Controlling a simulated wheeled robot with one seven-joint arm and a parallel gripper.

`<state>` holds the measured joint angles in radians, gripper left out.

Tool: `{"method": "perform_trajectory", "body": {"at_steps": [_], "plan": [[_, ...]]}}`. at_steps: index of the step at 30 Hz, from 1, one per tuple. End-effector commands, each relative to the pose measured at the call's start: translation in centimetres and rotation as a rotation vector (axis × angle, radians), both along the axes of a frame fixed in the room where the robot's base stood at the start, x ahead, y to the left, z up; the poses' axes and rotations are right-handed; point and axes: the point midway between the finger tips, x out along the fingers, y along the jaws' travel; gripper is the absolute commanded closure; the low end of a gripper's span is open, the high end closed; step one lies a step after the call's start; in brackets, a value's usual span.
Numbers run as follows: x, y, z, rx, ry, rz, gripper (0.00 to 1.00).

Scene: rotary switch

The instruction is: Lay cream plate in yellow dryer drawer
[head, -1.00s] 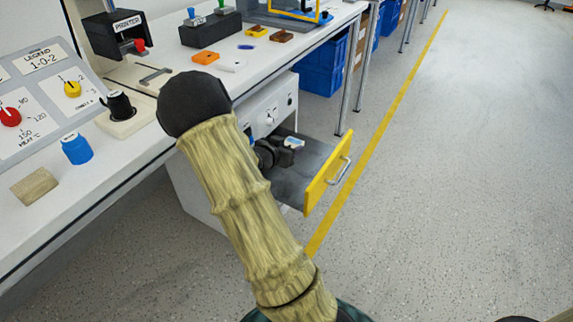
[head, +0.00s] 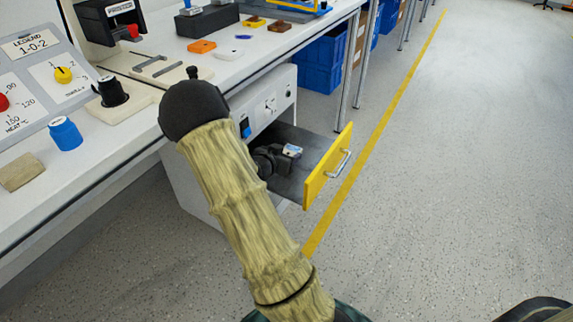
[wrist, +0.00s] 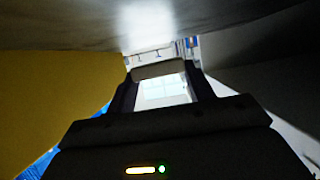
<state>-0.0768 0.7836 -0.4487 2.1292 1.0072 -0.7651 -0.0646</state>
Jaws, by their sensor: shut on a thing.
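The yellow-fronted drawer (head: 328,167) stands pulled out of the white dryer cabinet (head: 268,107), and its grey floor shows. My gripper (head: 284,157) is inside the drawer opening, low over the floor. In the wrist view my gripper (wrist: 160,76) is shut on the cream plate (wrist: 158,70), whose pale edge spans between the two fingers. The yellow drawer front (wrist: 55,95) fills the left of that view and a grey surface is close across the top. In the head view the plate cannot be told apart from the gripper. Whether it touches the floor is unclear.
The white bench (head: 115,150) runs along the left, with a control panel (head: 40,80), a blue cap (head: 65,134) and a beige block (head: 20,172) on it. Blue crates (head: 320,62) stand under the bench behind the drawer. Open floor lies to the right.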

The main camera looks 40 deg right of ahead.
Motion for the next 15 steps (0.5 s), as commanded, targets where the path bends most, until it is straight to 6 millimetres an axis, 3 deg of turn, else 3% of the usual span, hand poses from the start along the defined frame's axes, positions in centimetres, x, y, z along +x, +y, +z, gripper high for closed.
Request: {"method": "perform_trajectory", "body": {"at_steps": [4, 10, 15], "plan": [[0.0, 0.0, -0.8, 0.0, 0.0, -0.001, 0.7], [0.0, -0.1, -3.6, -0.001, 0.002, -0.001, 0.7], [0.0, -0.1, -3.7, -0.001, -0.001, -0.001, 0.7]]}}
